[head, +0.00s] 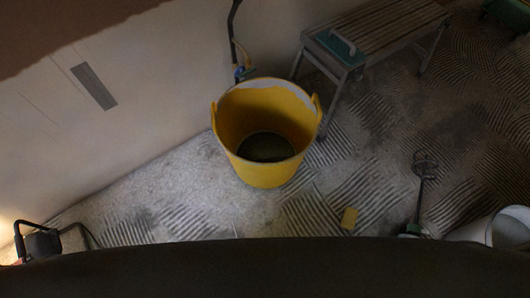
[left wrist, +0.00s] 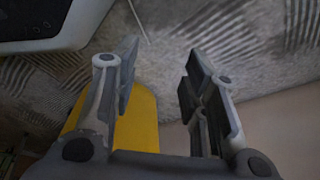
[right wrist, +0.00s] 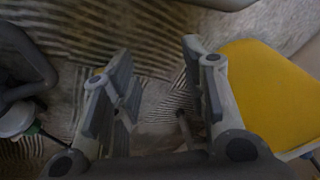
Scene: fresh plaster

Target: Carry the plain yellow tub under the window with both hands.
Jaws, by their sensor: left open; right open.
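The plain yellow tub (head: 266,174) stands upright on the floor in the middle of the head view, near the wall. It has a lug handle on its left and one on its right, and its bottom inside looks dark. Neither gripper shows in the head view. In the left wrist view my left gripper (left wrist: 158,72) is open, with the tub's yellow wall (left wrist: 138,122) partly hidden behind its left finger. In the right wrist view my right gripper (right wrist: 158,75) is open, with the tub (right wrist: 264,92) to its right. Nothing is between either pair of fingers. No window is visible.
A slatted bench (head: 376,32) with a teal-based float (head: 340,46) stands close behind the tub's right. A lit lamp (head: 40,244) is at lower left. Floor left of the tub is clear.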

